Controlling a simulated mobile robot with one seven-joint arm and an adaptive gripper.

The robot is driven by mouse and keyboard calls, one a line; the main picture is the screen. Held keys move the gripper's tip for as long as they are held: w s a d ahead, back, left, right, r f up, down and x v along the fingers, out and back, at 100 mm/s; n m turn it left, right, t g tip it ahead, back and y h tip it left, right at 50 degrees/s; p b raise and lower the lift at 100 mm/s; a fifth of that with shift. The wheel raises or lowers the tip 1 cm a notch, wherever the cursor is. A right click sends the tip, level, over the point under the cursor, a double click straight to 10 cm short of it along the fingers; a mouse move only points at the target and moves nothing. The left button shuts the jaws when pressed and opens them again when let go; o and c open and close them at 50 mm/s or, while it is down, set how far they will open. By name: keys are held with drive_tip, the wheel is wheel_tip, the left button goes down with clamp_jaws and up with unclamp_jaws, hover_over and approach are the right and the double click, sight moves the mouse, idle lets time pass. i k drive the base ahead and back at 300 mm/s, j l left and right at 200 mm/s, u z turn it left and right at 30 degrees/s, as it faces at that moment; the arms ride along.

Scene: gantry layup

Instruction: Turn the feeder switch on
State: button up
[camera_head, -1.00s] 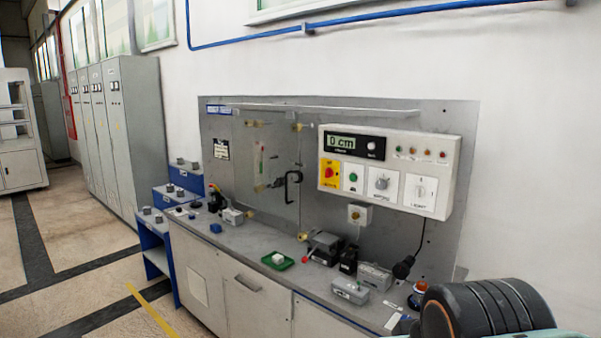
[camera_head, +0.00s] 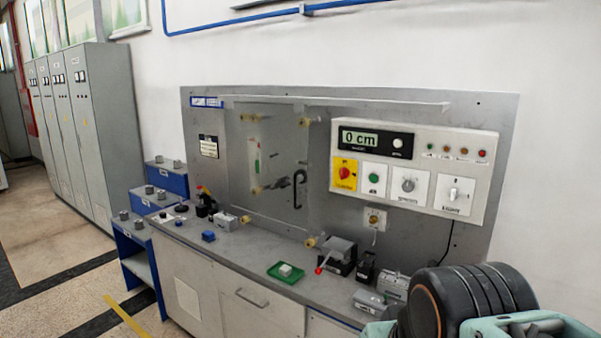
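A white control box (camera_head: 478,147) is mounted on the grey back panel above the bench. It carries a display (camera_head: 360,139) reading "0 cm", a red knob on a yellow plate (camera_head: 344,174), a green button (camera_head: 374,178), a grey rotary knob (camera_head: 408,185) and a white switch (camera_head: 454,194) at the right end. The small labels are too blurred to read, so I cannot tell for sure which one is the feeder switch. Part of my arm shows at the lower right, in front of the bench. My gripper is not in view.
The bench top (camera_head: 245,257) holds a green tray (camera_head: 286,273) with a white block, a device with a red-tipped lever (camera_head: 336,255), and several small grey boxes. A small box with a button (camera_head: 375,218) hangs below the control box. Grey cabinets (camera_head: 105,130) stand at left.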

sight(344, 172)
drive_tip(key=i+j, duration=0.25)
drive_tip(key=i+j+z, duration=0.1)
drive_tip(key=i+j, duration=0.15)
drive_tip(key=j, duration=0.25)
drive_tip(key=i+j+z, duration=0.1)
drive_tip(key=i+j, duration=0.15)
drive_tip(key=j, duration=0.15)
